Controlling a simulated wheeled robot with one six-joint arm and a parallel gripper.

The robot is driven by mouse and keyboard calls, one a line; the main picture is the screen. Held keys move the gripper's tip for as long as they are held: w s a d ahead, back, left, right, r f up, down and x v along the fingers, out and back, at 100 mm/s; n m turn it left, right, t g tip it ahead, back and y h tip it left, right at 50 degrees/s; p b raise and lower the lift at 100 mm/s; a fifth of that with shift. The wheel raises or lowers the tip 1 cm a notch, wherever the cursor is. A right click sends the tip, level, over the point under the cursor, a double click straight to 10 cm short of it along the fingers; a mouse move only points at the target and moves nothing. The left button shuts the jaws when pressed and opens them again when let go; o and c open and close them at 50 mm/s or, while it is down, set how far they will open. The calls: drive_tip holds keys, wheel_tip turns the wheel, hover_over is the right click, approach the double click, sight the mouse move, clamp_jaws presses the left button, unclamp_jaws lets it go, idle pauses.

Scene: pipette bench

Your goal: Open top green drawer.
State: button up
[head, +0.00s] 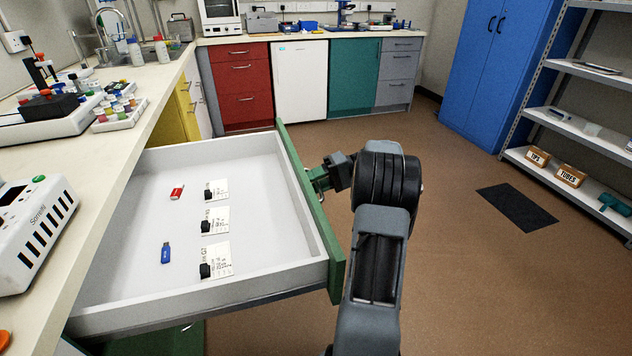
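The top green drawer (311,222) is pulled well out from under the bench, and its white inside shows. In it lie a red item (177,193), a blue USB-stick-like item (165,252) and 3 white cards with black clips (217,219). My gripper (317,176) is at the outer side of the green front, near its far end, at the handle. The fingertips are small and partly hidden by the drawer front and my wrist, so I cannot tell whether they are closed on the handle.
The benchtop (120,160) runs along the left, with a white instrument (33,232) and racks of small tubes (118,112). Brown floor (490,270) is free to the right, with a dark mat (517,207). A blue cabinet (497,70) and shelves (575,115) stand beyond.

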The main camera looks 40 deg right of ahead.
drive_tip(key=p+v, duration=0.9)
drive_tip(key=v, duration=0.4)
drive_tip(key=shift+s+d, duration=0.25)
drive_tip(key=shift+d, duration=0.05)
drive_tip(key=shift+r, duration=0.15)
idle(0.4)
